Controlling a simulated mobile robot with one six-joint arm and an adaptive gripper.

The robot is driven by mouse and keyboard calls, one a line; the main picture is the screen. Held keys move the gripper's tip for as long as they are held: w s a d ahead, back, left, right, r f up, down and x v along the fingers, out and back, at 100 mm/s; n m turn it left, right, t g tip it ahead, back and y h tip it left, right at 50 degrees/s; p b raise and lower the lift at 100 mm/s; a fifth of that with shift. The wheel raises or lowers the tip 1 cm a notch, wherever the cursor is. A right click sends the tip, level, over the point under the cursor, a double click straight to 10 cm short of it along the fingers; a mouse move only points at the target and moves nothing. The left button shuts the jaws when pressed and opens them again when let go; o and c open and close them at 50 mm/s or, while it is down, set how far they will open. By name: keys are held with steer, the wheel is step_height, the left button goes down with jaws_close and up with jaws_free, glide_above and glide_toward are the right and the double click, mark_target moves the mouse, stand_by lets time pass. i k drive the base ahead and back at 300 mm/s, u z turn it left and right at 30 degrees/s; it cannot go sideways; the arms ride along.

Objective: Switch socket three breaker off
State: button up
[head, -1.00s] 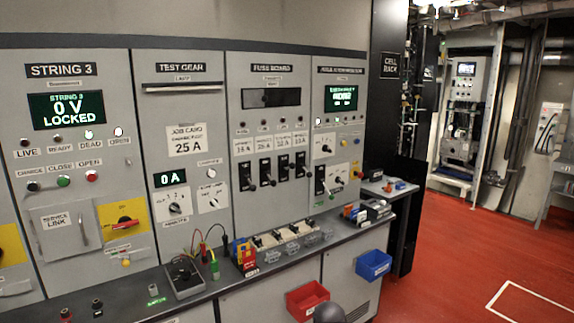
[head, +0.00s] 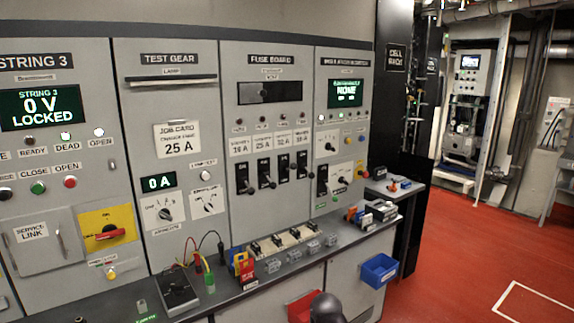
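The fuse board (head: 271,110) is the grey panel right of the test gear panel. It has a row of several black breakers with levers: a leftmost one (head: 242,178), one beside it (head: 265,173), a third from the left (head: 283,168) and one at the right (head: 302,162). White labels with ratings sit above them, with small lamps higher up. The small lettering is too blurred to tell which is socket three, and I cannot tell the lever positions surely. My gripper is not in view; only a dark rounded part, probably of my arm, shows at the bottom edge.
A grey bench ledge (head: 225,292) runs below the panels, carrying a meter (head: 178,290), leads and fuse parts. A blue bin (head: 379,270) and a red bin (head: 302,304) hang on its front. The red floor at right is clear.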

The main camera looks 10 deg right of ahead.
mark_target(293, 166)
steer(key=i, duration=0.35)
steer(key=z, duration=0.55)
steer(key=k, duration=1.35)
steer(key=z, duration=0.7)
steer(key=i, duration=1.35)
steer(key=u, duration=0.65)
steer(key=i, duration=0.55)
steer(key=u, duration=0.25)
